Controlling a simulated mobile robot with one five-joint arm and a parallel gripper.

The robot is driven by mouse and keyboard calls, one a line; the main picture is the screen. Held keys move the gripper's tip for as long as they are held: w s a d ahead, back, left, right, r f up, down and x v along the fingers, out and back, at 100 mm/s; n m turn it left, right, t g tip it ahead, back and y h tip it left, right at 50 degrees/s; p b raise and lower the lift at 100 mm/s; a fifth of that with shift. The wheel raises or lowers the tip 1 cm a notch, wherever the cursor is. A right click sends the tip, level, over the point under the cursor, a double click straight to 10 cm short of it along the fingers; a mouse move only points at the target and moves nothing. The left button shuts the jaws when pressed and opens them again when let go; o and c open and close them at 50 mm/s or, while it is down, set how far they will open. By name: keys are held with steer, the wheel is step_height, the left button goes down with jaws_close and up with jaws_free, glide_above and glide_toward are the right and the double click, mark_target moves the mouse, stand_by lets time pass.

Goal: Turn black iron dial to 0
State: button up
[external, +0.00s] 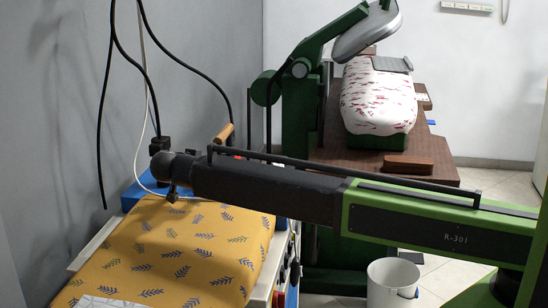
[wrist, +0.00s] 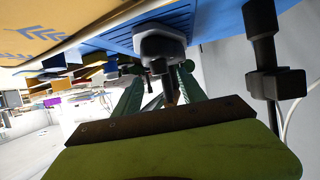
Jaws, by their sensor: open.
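An iron with a wooden handle (external: 225,133) rests at the back of the ironing table, mostly hidden behind my arm in the external view. I cannot make out its dial or any marking there. In the wrist view, a dark rounded part (wrist: 160,42) with a narrow stem lies ahead of my gripper (wrist: 160,78); I cannot tell whether it is the dial. My gripper's green fingers are apart on either side of the stem, and contact cannot be judged. In the external view my arm's dark end reaches over the table's far end; the fingers are not clear.
The ironing table has a yellow leaf-patterned cover (external: 180,250) and a blue section (external: 143,190) behind it. Black cables hang beside the left wall. A black connector (wrist: 262,52) is close at right in the wrist view. A green press (external: 300,115) stands behind my arm.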

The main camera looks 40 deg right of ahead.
steer(key=shift+b+x, duration=0.35)
steer(key=shift+x, duration=1.45)
jaws_close()
